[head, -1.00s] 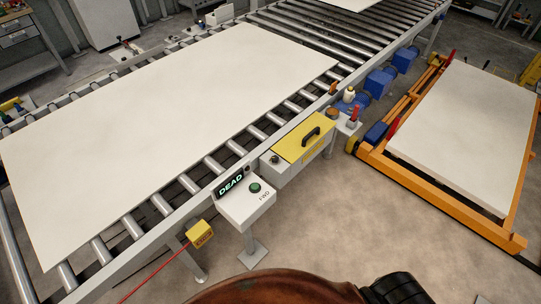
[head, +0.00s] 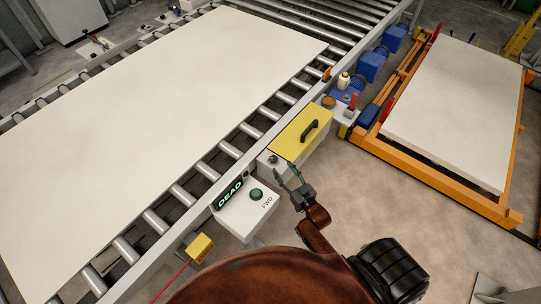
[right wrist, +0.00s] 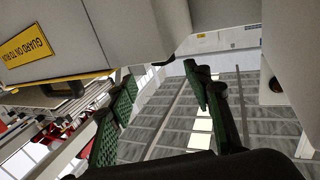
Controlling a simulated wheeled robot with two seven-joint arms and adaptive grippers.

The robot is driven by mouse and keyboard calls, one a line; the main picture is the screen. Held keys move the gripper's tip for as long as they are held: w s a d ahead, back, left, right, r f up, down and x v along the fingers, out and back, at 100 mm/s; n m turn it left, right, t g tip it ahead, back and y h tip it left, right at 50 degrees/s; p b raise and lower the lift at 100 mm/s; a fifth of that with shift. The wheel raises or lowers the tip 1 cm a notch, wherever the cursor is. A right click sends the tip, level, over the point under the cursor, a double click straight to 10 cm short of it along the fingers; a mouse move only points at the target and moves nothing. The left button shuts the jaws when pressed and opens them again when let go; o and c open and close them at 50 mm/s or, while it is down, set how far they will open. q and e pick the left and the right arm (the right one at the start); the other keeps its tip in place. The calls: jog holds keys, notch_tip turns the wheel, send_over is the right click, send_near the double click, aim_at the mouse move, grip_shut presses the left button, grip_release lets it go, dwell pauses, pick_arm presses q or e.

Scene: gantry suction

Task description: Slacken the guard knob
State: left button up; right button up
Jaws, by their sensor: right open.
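The guard (head: 301,131) is a yellow-topped grey box with a black handle, fixed at the conveyor's near side. A small dark knob (head: 272,159) sits on the box's left end in the head view; I take it as the guard knob. My right gripper (head: 286,173) is open and empty, its green fingers close to the knob; contact cannot be told. In the right wrist view the spread green fingers (right wrist: 165,105) show with nothing clearly between them, and the guard's yellow label (right wrist: 27,47) is at upper left. The knob is not clear there. My left gripper is out of view.
A white control box (head: 246,212) with a green button and a "DEAD" display stands just left of my right gripper. A large pale board (head: 150,110) lies on the rollers. An orange lift frame (head: 440,182) stands at right, with clear floor before it.

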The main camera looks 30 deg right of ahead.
aim_at(276, 161)
jog(key=shift+w, duration=0.4)
jog(key=w, duration=0.6)
jog(key=shift+w+a, duration=0.35)
jog(key=shift+w, duration=0.25)
jog(key=c, duration=1.1)
jog(key=shift+d, duration=0.15)
jog(key=shift+c, duration=0.4)
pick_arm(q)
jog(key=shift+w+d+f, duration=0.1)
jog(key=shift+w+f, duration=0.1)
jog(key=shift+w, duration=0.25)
